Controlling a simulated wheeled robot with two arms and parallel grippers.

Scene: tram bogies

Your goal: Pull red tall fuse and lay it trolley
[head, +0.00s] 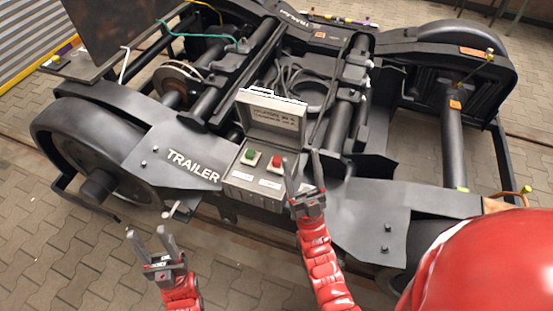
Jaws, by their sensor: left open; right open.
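A red fuse (276,161) stands upright in an open grey fuse box (240,176) on the side of the bogie. A green fuse (250,155) stands to its left in the same box. My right gripper (302,162) is open and empty, just right of the red fuse, with its fingers pointing up the picture; I cannot tell whether it touches the box. My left gripper (147,232) is open and empty over the paving, lower left of the box. I cannot make out a trolley in this view.
The box's raised lid (272,117) stands behind the fuses. The dark bogie frame marked TRAILER (194,165) surrounds the box, with a wheel (95,170) at left. Cables (300,90) lie behind the lid. Paving (70,260) at lower left is clear.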

